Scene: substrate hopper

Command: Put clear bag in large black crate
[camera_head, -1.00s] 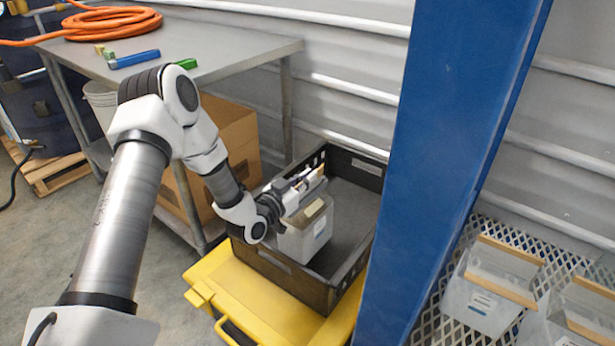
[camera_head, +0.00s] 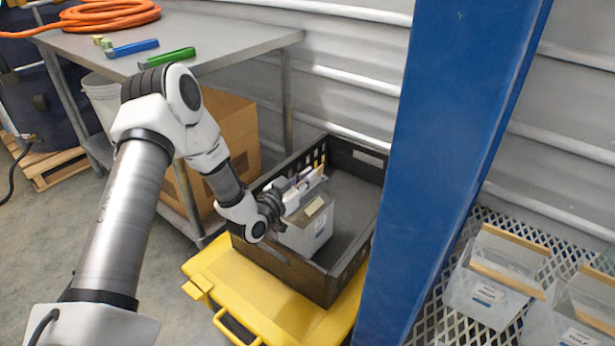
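The large black crate (camera_head: 290,272) stands open on a yellow lid. A clear bag (camera_head: 309,232) with a pale label sits upright inside it, towards the left side. My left gripper (camera_head: 304,182) reaches over the crate's left wall and is at the top of this bag. Its fingers overlap the bag's upper edge, and I cannot make out whether they are closed on it. My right gripper is out of view.
More clear bags (camera_head: 489,294) with wooden bars stand on a metal mesh (camera_head: 430,318) at the right. A blue post (camera_head: 440,150) rises between them and the crate. A metal table (camera_head: 220,45) and a cardboard box (camera_head: 232,130) are behind my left arm.

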